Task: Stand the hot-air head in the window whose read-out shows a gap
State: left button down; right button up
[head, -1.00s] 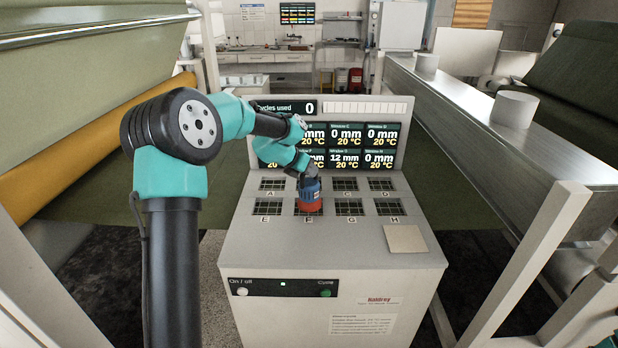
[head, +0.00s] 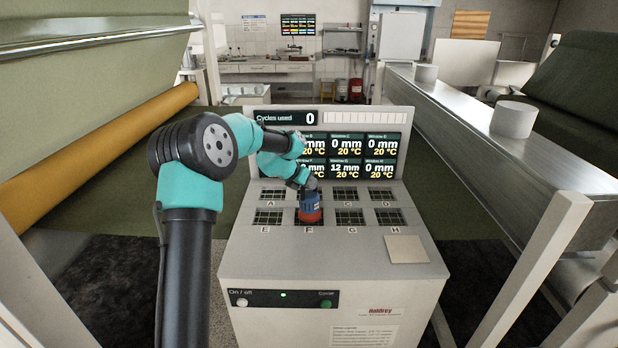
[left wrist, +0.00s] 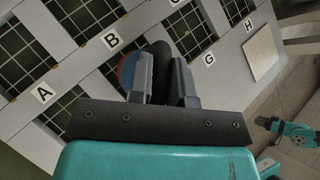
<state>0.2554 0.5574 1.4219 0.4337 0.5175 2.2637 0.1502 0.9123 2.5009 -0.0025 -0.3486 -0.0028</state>
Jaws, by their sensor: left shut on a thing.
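The hot-air head (head: 310,208), blue above and orange-red below, is over or in window F in the head view. I cannot tell whether it touches the window. My left gripper (left wrist: 160,78) is shut on it from above; in the left wrist view, the head (left wrist: 127,72) shows partly behind the fingers. The read-out panel (head: 362,144) shows 12 mm for window G, and 0 mm for C, D and H. My arm covers several left read-outs. Window G (head: 349,217) is empty, just right of the head. A small part of my right arm (left wrist: 292,131) shows in the left wrist view.
The machine's top (head: 270,243) carries two rows of grid windows, lettered A to H. A tan square plate (head: 406,249) lies in front of H. Cycles used reads 0.

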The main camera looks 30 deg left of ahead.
pick_arm(q)
jog(key=shift+f, duration=0.15)
jog(key=c, duration=1.1)
grip_release()
jog(key=shift+f, duration=0.2)
jog(key=shift+o, duration=0.2)
jog(key=v, duration=1.2)
jog(key=shift+r, duration=0.1)
